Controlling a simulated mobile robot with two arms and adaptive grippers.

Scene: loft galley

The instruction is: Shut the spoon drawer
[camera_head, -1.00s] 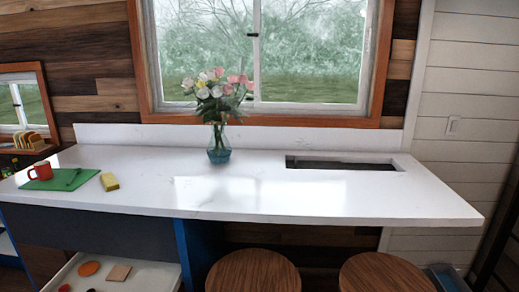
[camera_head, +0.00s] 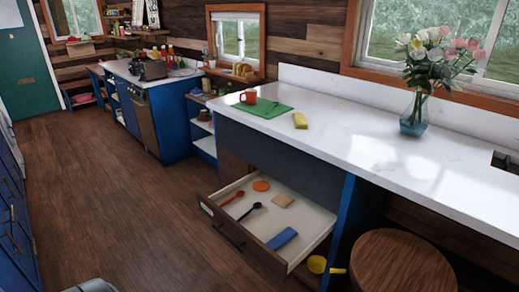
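The spoon drawer (camera_head: 306,217) stands pulled open below the white counter in the head view. Its wooden front has a dark bar handle (camera_head: 228,237) facing the floor aisle. In it lie a red spoon (camera_head: 232,198), a black spoon (camera_head: 249,211), an orange round piece (camera_head: 261,185), a tan square piece (camera_head: 283,200) and a blue flat piece (camera_head: 282,238). Neither gripper can be made out. A pale grey part, probably mine, just shows at the bottom left edge.
A round wooden stool (camera_head: 400,262) stands right of the drawer. A yellow pan-like item (camera_head: 317,264) is low beside it. The counter (camera_head: 350,135) holds a red mug, green mat, yellow sponge and flower vase. The wooden floor (camera_head: 120,180) left of the drawer is clear.

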